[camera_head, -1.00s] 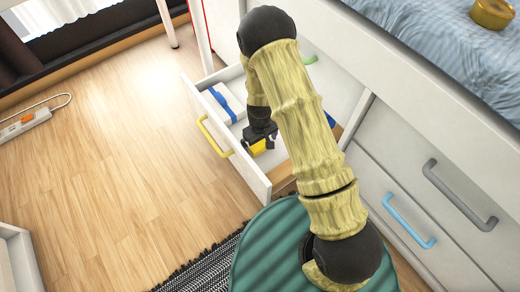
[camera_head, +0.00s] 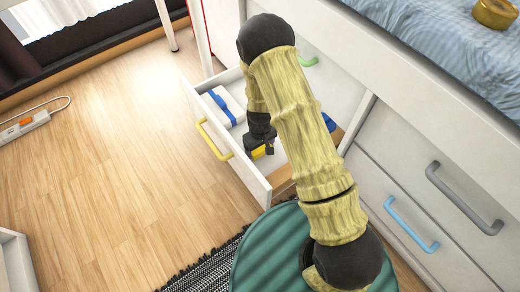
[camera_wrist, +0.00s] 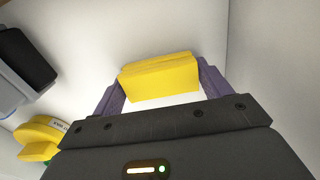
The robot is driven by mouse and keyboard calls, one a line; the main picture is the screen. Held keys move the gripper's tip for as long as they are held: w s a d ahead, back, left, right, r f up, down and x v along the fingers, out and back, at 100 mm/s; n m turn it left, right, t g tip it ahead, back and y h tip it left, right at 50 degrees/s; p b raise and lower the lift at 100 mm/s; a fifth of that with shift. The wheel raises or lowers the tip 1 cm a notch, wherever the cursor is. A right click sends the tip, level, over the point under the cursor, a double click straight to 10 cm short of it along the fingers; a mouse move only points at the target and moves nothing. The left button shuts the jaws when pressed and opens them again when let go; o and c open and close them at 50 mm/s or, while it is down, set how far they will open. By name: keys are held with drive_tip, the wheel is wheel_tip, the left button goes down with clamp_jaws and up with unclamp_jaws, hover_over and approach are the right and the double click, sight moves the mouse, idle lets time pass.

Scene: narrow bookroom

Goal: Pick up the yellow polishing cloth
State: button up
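The yellow polishing cloth (camera_wrist: 160,80) is a folded block in the white drawer. In the wrist view it lies between the two purple fingers of my gripper (camera_wrist: 161,75). The fingers are spread wide, one on each side of it, very close to its ends; a thin gap seems to show on the right. In the head view my gripper (camera_head: 260,150) is low inside the open drawer (camera_head: 241,172), and only a little of the cloth (camera_head: 258,153) shows, the rest hidden by the gripper.
A white item with a blue band (camera_head: 222,107) lies in the drawer's left part. A rounded yellow object (camera_wrist: 40,138) and a dark object (camera_wrist: 25,58) are left of my gripper in the wrist view. The drawer walls are close around.

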drive_tip(key=shift+r, duration=0.1)
wheel_tip(320, 180, up, 10)
drive_tip(key=p, duration=0.6)
drive_tip(key=shift+p, duration=0.4)
